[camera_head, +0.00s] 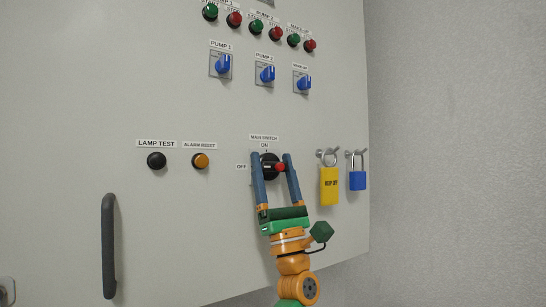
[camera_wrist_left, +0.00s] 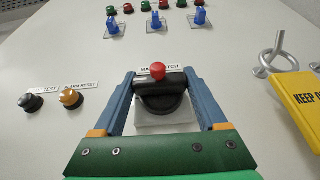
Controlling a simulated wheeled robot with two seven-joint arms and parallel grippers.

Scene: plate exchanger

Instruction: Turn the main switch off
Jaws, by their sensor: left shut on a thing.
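The main switch (camera_head: 270,168) is a black rotary knob with a red tip, on the grey cabinet door. An ON label (camera_head: 264,145) is above it and an OFF label (camera_head: 241,167) is to its left. My left gripper (camera_head: 272,160) reaches up from below, one blue finger on each side of the knob, shut on it. In the left wrist view the black knob (camera_wrist_left: 160,98) spans the space between the fingers, and its red tip partly covers the name label. I cannot tell surely which mark the knob points to. My right gripper is not in view.
A yellow padlock (camera_head: 329,187) and a blue padlock (camera_head: 357,180) hang close to the right of my left gripper. Lamp test (camera_head: 156,161) and alarm reset (camera_head: 201,161) buttons are to the left. Blue pump switches (camera_head: 222,65) are above; a dark door handle (camera_head: 109,246) is lower left.

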